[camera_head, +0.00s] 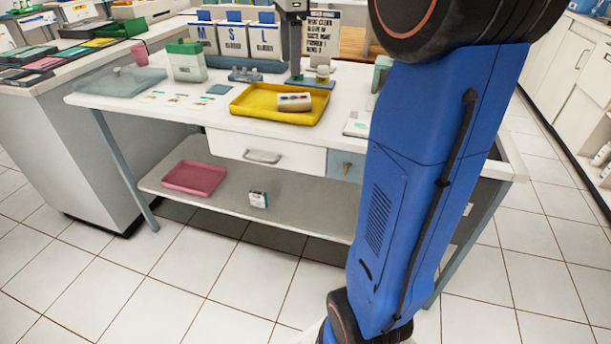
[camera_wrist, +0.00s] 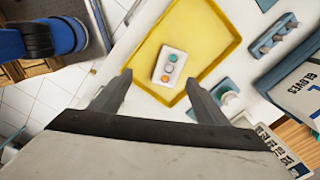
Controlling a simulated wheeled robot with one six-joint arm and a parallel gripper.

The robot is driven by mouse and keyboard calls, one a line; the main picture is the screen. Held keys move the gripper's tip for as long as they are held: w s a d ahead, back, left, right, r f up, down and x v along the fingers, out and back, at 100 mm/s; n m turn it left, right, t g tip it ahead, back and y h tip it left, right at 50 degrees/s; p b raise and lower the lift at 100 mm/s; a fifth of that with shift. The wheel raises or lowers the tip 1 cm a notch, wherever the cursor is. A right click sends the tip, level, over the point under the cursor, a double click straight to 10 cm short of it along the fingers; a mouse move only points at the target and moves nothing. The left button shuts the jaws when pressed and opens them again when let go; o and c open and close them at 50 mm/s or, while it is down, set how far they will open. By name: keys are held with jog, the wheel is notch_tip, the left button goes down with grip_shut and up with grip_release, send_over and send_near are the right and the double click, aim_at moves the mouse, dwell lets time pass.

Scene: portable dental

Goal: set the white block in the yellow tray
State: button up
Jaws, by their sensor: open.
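In the head view the block (camera_head: 294,102) sits in the right half of the tray (camera_head: 257,109), on the white table. My gripper (camera_wrist: 158,81) is open in the wrist view. Its two fingers are apart, and the block shows between and beyond their tips. Nothing is held.
A green-lidded container (camera_head: 188,66) and glove boxes (camera_head: 233,39) stand behind the tray. A blue-based stand (camera_head: 311,82) is close behind it. A pink tray (camera_head: 194,178) and a small white-and-green box (camera_head: 258,199) lie on the lower shelf. The floor in front is clear.

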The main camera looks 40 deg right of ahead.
jog(key=s+a+f+n+t, duration=0.1)
jog(key=s+a+f+n, duration=0.3)
jog(key=s, duration=0.5)
jog(key=s+a+f+n+t, duration=0.2)
jog(key=s+a+f+n, duration=0.3)
jog(key=s+f+n, duration=0.4)
jog(key=s+a+f+n+t, duration=0.1)
jog(key=s+a+f+n, duration=0.4)
jog(key=s+f+n, duration=0.2)
jog(key=shift+s+f+n, duration=0.25)
jog(key=shift+s+n, duration=0.65)
jog(key=shift+s, duration=0.3)
